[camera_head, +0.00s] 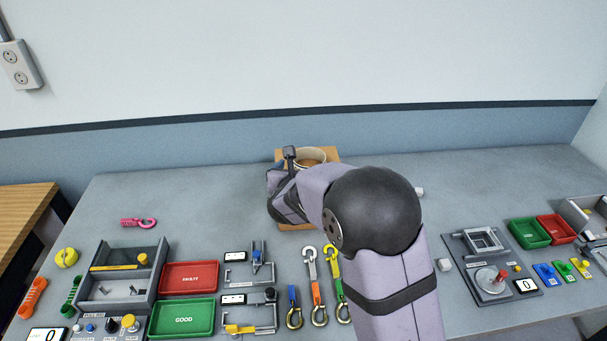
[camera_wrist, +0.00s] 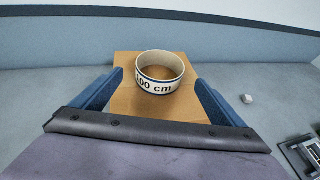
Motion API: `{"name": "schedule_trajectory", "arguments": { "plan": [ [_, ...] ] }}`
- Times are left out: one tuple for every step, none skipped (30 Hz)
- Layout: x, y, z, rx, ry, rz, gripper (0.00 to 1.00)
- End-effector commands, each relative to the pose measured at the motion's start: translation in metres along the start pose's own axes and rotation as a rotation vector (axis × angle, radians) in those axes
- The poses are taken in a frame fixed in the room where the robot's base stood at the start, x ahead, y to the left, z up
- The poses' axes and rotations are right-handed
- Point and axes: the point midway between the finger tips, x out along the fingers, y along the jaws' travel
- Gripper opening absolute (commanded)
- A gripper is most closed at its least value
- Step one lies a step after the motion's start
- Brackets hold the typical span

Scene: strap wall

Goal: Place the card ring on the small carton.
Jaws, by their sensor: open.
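The card ring (camera_wrist: 160,73) is a white band with dark edge lines and "00 cm" readable on its side. It rests on the top of the small brown carton (camera_wrist: 130,98), towards the carton's far side. In the head view the ring (camera_head: 306,156) and the carton (camera_head: 331,154) show behind my arm, which hides much of the carton. My gripper (camera_wrist: 154,90) is open, with one blue finger on each side of the ring. The fingers look apart from the ring in the wrist view.
Trays marked "GOOD" (camera_head: 181,318) and another red tray (camera_head: 189,277) lie at the front left. Several hooks (camera_head: 317,290) lie in front of the carton. A fixture panel (camera_head: 488,262) stands at right.

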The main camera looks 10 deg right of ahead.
Motion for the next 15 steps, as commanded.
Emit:
{"name": "schedule_trajectory", "arguments": {
  "plan": [
    [-0.006, 0.001, 0.000, 0.000, -0.001, 0.002, 0.93],
    [-0.008, 0.001, 0.000, 0.000, -0.002, 0.002, 0.93],
    [-0.011, 0.000, 0.000, 0.000, -0.001, 0.001, 0.93],
    [-0.013, 0.000, -0.001, 0.001, 0.000, 0.001, 0.93],
    [-0.015, 0.000, 0.000, 0.001, 0.000, 0.001, 0.93],
    [-0.017, 0.000, 0.000, 0.001, 0.000, 0.001, 0.93],
    [-0.018, 0.000, 0.000, 0.000, 0.000, 0.001, 0.93],
    [-0.019, 0.000, 0.000, 0.000, 0.000, 0.001, 0.93],
    [-0.020, 0.000, 0.000, -0.001, 0.000, 0.001, 0.93],
    [-0.021, 0.000, 0.000, -0.001, 0.000, 0.001, 0.93],
    [-0.021, 0.000, 0.000, -0.001, 0.001, 0.000, 0.93],
    [-0.021, 0.000, 0.000, -0.001, 0.001, 0.000, 0.93],
    [-0.021, 0.000, 0.000, -0.001, 0.001, 0.000, 0.93],
    [-0.021, 0.000, 0.000, -0.001, 0.001, 0.000, 0.93],
    [-0.021, 0.000, 0.000, -0.001, 0.001, 0.000, 0.93]
  ]
}}
